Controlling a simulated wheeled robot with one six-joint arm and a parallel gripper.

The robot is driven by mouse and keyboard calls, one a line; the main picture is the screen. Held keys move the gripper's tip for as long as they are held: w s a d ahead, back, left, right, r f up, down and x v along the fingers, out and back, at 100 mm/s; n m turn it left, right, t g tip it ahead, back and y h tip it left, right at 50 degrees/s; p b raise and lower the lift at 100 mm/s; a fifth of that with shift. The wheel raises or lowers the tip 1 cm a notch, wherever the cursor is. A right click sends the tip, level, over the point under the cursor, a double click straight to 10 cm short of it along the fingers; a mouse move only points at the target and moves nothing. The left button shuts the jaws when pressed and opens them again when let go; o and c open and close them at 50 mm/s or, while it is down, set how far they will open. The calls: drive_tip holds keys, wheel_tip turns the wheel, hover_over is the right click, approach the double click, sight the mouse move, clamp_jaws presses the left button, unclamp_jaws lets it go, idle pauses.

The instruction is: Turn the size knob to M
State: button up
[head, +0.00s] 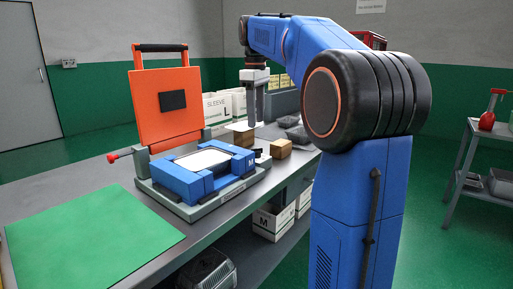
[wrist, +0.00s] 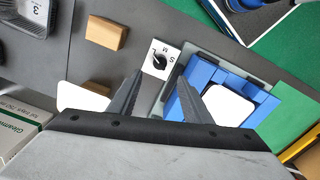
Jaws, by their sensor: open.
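The size knob (wrist: 159,63) is a small black knob on a white plate in the wrist view, with the letters S, M and L around its far side. Which letter it points at is too small to tell. The plate sits beside the blue tray holder (wrist: 205,75) of the sealing machine. My gripper (wrist: 161,78) is open and empty, with the knob showing just beyond and between its fingertips. In the head view my gripper (head: 253,122) points down above the bench, behind the machine (head: 180,181); I cannot make out the knob there.
The machine's orange lid (head: 165,104) stands open and upright. A green mat (head: 90,240) lies at the bench's near left. Small brown blocks (head: 281,149), dark trays and white sleeve boxes (head: 216,108) stand towards the back. Bare bench shows around the blocks.

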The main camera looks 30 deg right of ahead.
sight(257, 152)
wheel_tip(257, 152, down, 11)
drive_tip(key=shift+w+d+f, duration=0.1)
idle(0.3)
